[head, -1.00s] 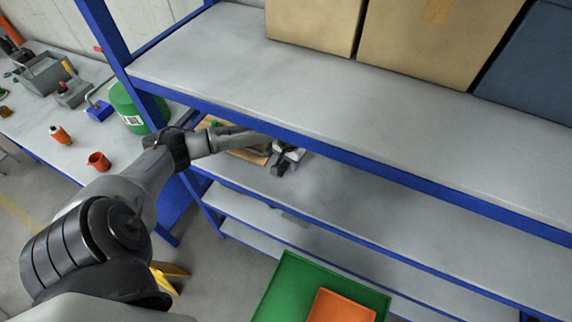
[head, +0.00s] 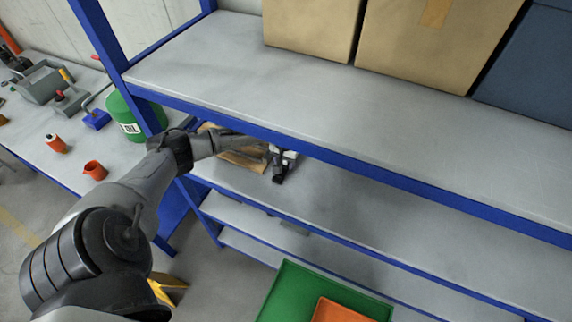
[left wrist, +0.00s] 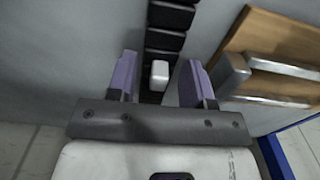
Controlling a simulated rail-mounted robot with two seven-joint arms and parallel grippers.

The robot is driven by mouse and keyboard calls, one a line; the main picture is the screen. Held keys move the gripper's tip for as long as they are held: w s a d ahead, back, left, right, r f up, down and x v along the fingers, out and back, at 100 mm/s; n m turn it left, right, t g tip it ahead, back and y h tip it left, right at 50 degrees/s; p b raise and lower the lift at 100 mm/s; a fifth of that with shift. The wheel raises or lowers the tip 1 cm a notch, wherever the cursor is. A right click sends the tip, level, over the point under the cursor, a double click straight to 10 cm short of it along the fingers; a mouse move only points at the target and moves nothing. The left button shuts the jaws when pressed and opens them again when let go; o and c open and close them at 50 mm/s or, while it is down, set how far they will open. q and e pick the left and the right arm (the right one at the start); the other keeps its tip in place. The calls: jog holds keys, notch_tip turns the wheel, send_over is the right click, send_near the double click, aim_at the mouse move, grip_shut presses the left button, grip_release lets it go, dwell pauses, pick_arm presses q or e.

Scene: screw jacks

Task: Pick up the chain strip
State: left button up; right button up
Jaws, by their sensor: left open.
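The chain strip (left wrist: 166,40) shows in the left wrist view as a row of black segments running up from between my fingers. A small white block (left wrist: 159,73) sits over its near part; I cannot tell whether it belongs to the strip. My left gripper (left wrist: 159,82) is open, with one purple finger on each side of the strip's line and a gap to each. In the head view my left gripper (head: 281,172) is under the upper shelf, over the middle shelf. The strip is not distinguishable there. My right gripper is in neither view.
A wooden item with metal bars (left wrist: 275,65) lies close right of the gripper. The upper shelf (head: 300,85) with its blue edge passes above my left arm. Cardboard boxes (head: 415,45) stand on it. A green tray (head: 290,290) is below. The middle shelf's right part looks clear.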

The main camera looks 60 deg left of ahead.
pick_arm(q)
jog(key=shift+c, duration=0.3)
grip_shut()
jog(key=shift+r, duration=0.1)
